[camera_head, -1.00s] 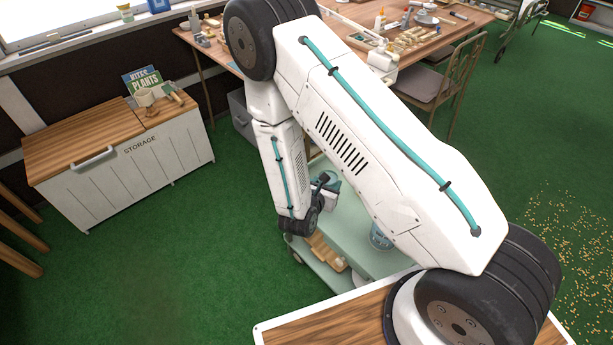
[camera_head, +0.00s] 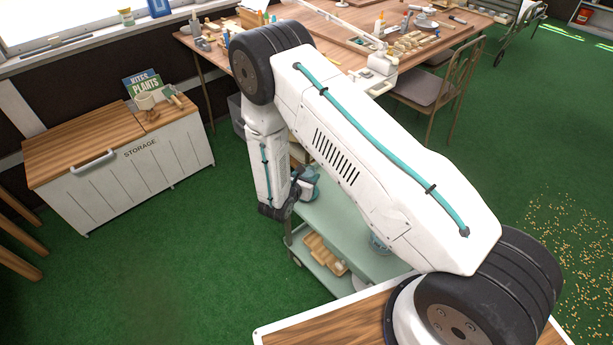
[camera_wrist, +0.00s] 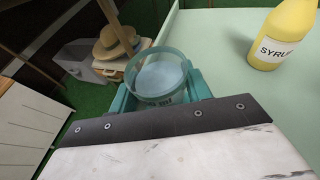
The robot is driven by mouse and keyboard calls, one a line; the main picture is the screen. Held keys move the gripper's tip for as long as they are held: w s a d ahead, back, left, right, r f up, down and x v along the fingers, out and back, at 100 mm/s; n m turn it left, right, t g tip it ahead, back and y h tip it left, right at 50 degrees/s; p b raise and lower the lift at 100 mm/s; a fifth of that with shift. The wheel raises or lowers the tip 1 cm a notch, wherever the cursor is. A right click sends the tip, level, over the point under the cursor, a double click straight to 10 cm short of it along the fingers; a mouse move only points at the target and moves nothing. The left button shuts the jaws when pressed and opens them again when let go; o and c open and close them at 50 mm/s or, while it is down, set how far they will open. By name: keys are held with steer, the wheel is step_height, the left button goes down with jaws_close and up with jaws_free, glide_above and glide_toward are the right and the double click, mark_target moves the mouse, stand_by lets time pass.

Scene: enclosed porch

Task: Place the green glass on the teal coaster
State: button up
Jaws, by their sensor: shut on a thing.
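My gripper (camera_wrist: 160,92) is shut on a clear, green-tinted glass (camera_wrist: 160,76), with one teal finger on each side of it in the wrist view. The glass is seen from above at a slant, with dark lettering on its near side. In the head view my gripper (camera_head: 306,186) is small and partly hidden by the arm, at the far left end of the pale green cart. I cannot make out the teal coaster in either view; my arm covers part of the cart top.
The pale green cart top (camera_head: 330,212) bears a yellow syrup bottle (camera_wrist: 285,32), right of my gripper in the wrist view. A storage chest (camera_head: 130,170) stands left, a cluttered worktable (camera_head: 330,50) behind.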

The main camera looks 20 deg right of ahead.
steer(key=o, duration=1.1)
steer(key=shift+f, duration=0.1)
steer(key=shift+o, duration=0.2)
